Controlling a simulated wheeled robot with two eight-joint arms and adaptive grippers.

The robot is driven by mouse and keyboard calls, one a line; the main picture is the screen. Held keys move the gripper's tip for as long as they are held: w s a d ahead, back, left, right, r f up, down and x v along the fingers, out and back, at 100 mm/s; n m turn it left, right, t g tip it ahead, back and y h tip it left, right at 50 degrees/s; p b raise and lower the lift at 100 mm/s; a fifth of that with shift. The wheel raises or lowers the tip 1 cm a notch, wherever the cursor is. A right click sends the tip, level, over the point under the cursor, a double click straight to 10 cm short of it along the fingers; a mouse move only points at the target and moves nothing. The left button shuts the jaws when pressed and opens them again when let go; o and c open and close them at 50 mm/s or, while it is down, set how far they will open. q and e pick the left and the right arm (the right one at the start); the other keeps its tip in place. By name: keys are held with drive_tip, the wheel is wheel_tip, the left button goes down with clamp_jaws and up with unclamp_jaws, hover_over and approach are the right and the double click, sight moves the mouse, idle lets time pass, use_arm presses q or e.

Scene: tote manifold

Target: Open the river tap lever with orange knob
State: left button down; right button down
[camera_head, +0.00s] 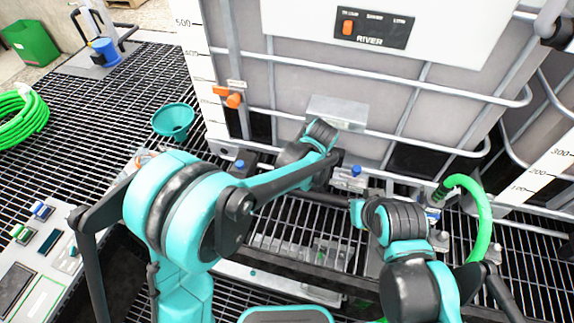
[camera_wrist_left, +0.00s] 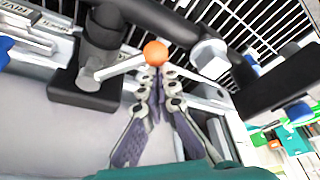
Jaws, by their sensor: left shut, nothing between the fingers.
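In the left wrist view, an orange knob (camera_wrist_left: 156,53) sits at the end of a pale lever (camera_wrist_left: 122,67). The lever runs left to a black valve body (camera_wrist_left: 97,60). My left gripper (camera_wrist_left: 157,72) is shut and empty, with its fingertips right at the knob's lower side; I cannot tell whether they touch. In the head view, the RIVER label (camera_head: 374,29) is on the tote's white panel (camera_head: 450,25). My left arm reaches to the tote's foot there, and its links hide the knob and fingers. My right gripper's fingers cannot be made out in the head view.
The caged tote (camera_head: 300,75) stands behind a black grating (camera_head: 110,85). A teal funnel (camera_head: 173,120) and a coiled green hose (camera_head: 20,118) lie at left. Another green hose (camera_head: 483,215) bends near my right arm. My two arms are close together in the middle.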

use_arm(q)
drive_tip(key=shift+s+d+n+y, duration=0.3)
drive_tip(key=shift+s+d+n, duration=0.15)
drive_tip(key=shift+s+n, duration=0.35)
drive_tip(key=n, duration=0.1)
drive_tip(key=s+d+n, duration=0.1)
drive_tip(key=shift+s+n+g+y, duration=0.15)
drive_tip(key=shift+n+g+y, duration=0.15)
drive_tip(key=shift+n+g, duration=0.1)
drive_tip(key=shift+s+d+b, duration=0.35)
drive_tip(key=shift+s+d, duration=0.4)
drive_tip(key=shift+d, duration=0.3)
use_arm(e)
drive_tip(key=shift+a+f, duration=0.3)
drive_tip(key=shift+f, duration=0.15)
